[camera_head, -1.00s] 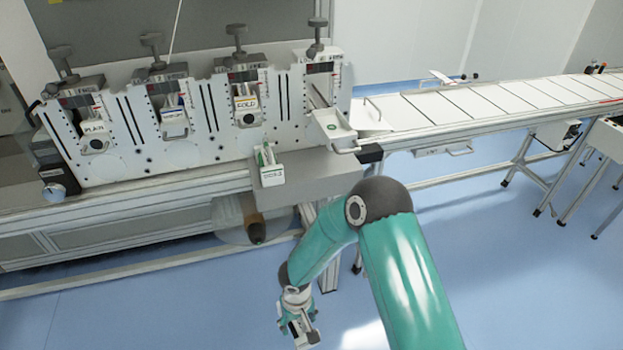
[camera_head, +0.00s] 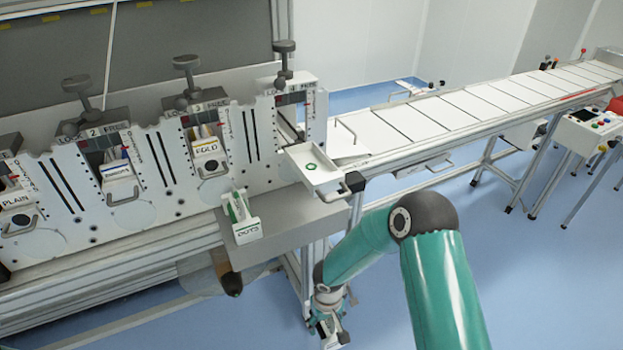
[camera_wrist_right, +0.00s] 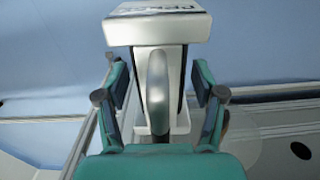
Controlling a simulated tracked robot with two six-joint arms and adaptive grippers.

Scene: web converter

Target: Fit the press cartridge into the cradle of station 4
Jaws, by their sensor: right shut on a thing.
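My right gripper (camera_head: 330,332) hangs low at the bottom of the head view, out over the floor in front of the machine. In the right wrist view, the right gripper (camera_wrist_right: 160,100) is shut on a white cartridge (camera_wrist_right: 180,30) by its grey handle, with one finger on each side. The lettering on the cartridge's top is partly cut off. Station 4 (camera_head: 297,86) is at the right end of the station row, with a dark knob above it. No cartridge shows in its opening, but the inside is partly hidden. The left gripper is not in view.
Station 3 (camera_head: 205,130) holds a FOLD cartridge. A DOTS cartridge (camera_head: 241,215) stands on a grey shelf (camera_head: 280,240) below station 4. A white tray (camera_head: 310,165) juts out beside station 4. The conveyor (camera_head: 440,118) runs right. Blue floor is open at lower right.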

